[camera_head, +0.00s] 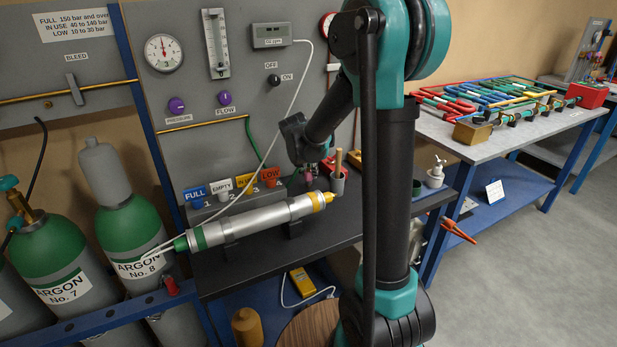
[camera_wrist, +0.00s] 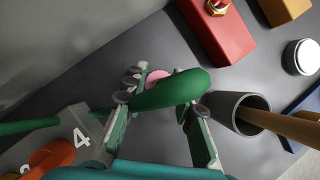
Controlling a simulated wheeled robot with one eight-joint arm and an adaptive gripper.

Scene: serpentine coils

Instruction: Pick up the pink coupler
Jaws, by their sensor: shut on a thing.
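My gripper (camera_head: 312,170) is low over the dark bench, just behind the silver cylinder. In the wrist view its fingers (camera_wrist: 158,105) are closed around the pink coupler (camera_wrist: 155,77). A rounded green piece (camera_wrist: 175,90) lies across the fingers and hides most of the coupler; I cannot tell whether the two are joined. In the head view the pink coupler (camera_head: 308,179) shows as a small spot at the fingertips. I cannot tell whether it touches the bench.
A dark cup (camera_wrist: 238,112) with a wooden handle stands close right of the fingers. A red block (camera_wrist: 218,30) lies beyond. The silver cylinder (camera_head: 260,218) lies in front.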

